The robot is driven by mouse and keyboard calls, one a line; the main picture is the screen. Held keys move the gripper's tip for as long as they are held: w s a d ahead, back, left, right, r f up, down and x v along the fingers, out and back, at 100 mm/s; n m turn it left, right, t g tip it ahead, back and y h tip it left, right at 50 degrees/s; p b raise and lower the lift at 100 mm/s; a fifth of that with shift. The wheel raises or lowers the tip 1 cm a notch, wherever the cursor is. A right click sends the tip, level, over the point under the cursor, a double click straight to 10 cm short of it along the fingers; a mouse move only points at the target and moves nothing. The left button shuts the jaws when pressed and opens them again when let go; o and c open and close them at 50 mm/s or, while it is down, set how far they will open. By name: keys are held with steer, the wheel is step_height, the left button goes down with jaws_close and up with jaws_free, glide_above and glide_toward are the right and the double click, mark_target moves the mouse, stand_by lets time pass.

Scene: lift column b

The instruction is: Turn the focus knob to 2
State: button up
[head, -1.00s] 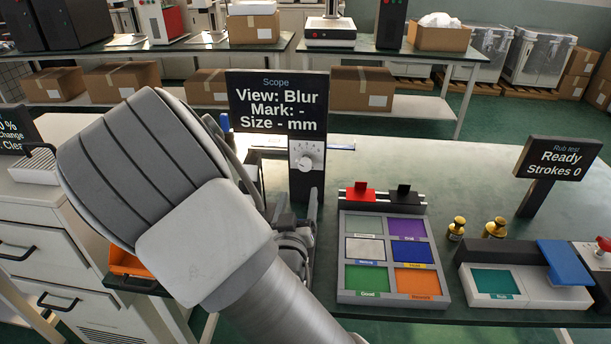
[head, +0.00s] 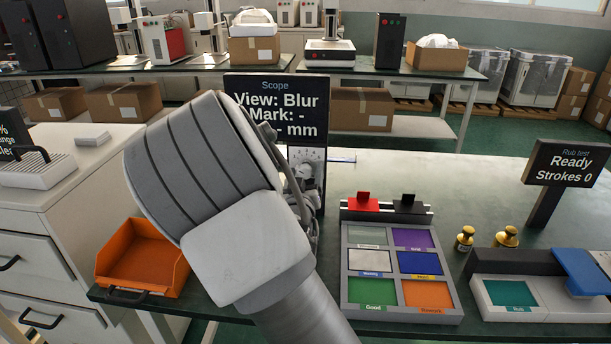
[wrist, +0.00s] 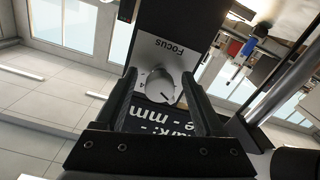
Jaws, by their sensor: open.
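The scope sign (head: 276,88) reads "View: Blur" and "Mark: -"; my arm hides part of its lower line. Below it, the focus dial plate (head: 307,153) shows only in part behind my arm. In the wrist view the pale round focus knob (wrist: 160,84) sits on a white plate marked "Focus", seen upside down. A dark pointer line runs toward the knob's lower right edge; a 4 is readable beside it, and I cannot read the setting. My gripper (wrist: 159,77) is open, its fingers on either side of the knob. I cannot tell whether they touch it.
An orange bin (head: 143,262) is at the left table edge. A tray of coloured swatches (head: 352,290) stands right of my arm, with brass weights (head: 465,238) and a rub-test device (head: 535,312) beyond.

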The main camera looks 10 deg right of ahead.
steer(key=shift+w+d, duration=0.1)
steer(key=shift+w, duration=0.2)
jaws_close()
